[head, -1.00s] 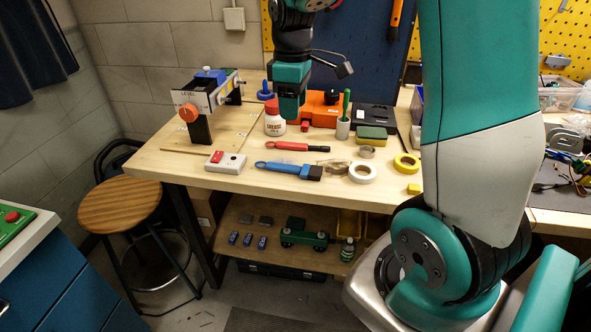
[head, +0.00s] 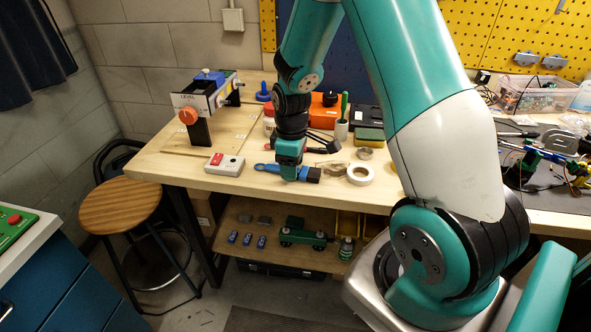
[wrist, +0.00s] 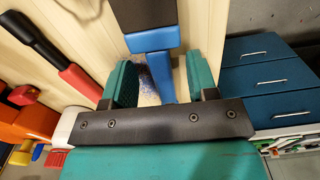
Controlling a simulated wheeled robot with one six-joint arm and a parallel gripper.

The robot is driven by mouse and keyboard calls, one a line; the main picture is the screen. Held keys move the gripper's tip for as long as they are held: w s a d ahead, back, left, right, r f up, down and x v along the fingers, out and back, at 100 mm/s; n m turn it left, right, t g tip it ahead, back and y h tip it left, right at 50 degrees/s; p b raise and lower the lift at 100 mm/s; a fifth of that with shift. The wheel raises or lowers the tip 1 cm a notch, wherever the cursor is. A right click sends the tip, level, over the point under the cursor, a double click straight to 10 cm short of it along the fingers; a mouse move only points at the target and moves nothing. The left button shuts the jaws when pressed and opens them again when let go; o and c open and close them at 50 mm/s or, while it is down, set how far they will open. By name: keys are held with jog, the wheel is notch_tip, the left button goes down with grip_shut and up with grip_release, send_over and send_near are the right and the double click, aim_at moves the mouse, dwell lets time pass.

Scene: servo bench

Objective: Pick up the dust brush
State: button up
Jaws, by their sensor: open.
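The dust brush has a blue handle and a dark head. In the head view its handle (head: 267,168) shows left of my gripper (head: 289,177), and its dark-tipped head shows just to the right. My gripper is over the brush, pointing down at the bench. In the wrist view the brush (wrist: 150,40) runs down between the two teal fingers of my gripper (wrist: 161,70). The fingers are open, one on each side of the blue part, with a gap visible on both sides. The lower part of the handle is hidden behind the gripper body.
A red-and-black tool (wrist: 55,55) lies beside the brush in the wrist view. A white tape roll (head: 360,174) is to the right, and a white box with a red button (head: 224,164) to the left. The bench's front edge is close below the brush.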

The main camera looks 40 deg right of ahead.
jog(key=shift+f, duration=0.3)
grip_shut()
jog(key=shift+r, duration=0.1)
notch_tip(320, 180, up, 20)
jog(key=shift+b, duration=0.35)
